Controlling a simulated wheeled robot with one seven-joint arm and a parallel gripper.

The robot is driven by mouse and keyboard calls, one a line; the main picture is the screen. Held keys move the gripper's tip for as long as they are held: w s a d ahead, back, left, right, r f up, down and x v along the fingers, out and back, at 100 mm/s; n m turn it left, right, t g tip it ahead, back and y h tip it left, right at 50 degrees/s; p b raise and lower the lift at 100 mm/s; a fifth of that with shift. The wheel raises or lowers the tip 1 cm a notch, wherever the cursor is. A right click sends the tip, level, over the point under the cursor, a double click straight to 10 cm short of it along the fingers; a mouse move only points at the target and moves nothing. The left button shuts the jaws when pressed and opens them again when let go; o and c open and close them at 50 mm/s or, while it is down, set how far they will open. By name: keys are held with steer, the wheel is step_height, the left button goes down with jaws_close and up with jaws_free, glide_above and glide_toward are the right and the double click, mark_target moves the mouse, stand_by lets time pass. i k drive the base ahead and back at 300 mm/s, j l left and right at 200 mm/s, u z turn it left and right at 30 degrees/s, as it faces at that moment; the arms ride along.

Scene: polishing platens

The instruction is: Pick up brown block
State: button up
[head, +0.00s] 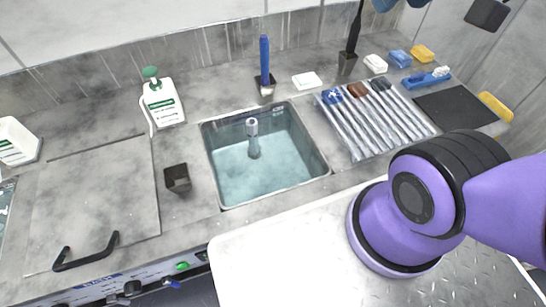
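A small brown block (357,90) lies at the back end of a slatted metal rack (352,137), to the right of the sink. It sits between a blue piece (332,96) on its left and a dark grey piece (381,84) on its right. My purple arm is at the lower right, in front of the rack and apart from the block. My gripper is not in view, so its state and any contents are hidden.
A sink (215,165) holding water is left of the rack. A dark cup (177,178) and a green-topped bottle (164,103) stand left of it. White, blue and yellow blocks and a black mat (455,108) are at the right. A pale metal surface (290,250) is in front.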

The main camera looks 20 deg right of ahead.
mark_target(442, 71)
steer(key=l, duration=3.25)
